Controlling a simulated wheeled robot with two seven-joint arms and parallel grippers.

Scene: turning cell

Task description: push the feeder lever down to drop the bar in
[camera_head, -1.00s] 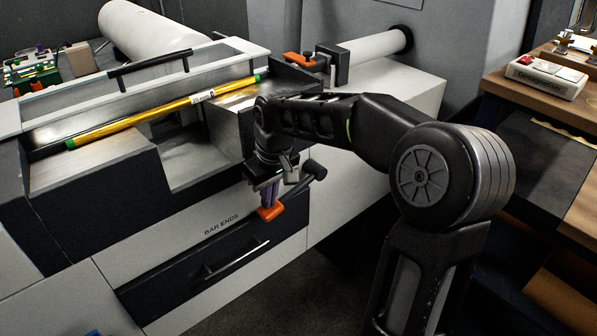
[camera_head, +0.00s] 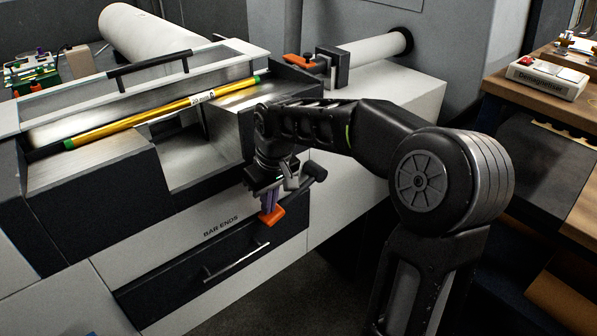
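The yellow bar (camera_head: 150,116) with green ends and a white label lies slanted along the top of the feeder (camera_head: 90,172). The orange feeder lever end (camera_head: 271,216) sticks out at the front, right of the "BAR ENDS" lettering. My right gripper (camera_head: 269,205) points down with its purplish fingers close together, and looks shut. Its fingertips are at the orange end, seemingly touching its top; exact contact is hard to see. The wrist hides part of the lever. My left gripper is not in view.
A dark drawer (camera_head: 190,275) with a bar handle sits below the lever. A black handle (camera_head: 150,68) spans the feeder's top frame. An orange clamp handle (camera_head: 298,61) is at the back. A wooden bench (camera_head: 575,115) with a demagnetiser (camera_head: 547,77) stands at right.

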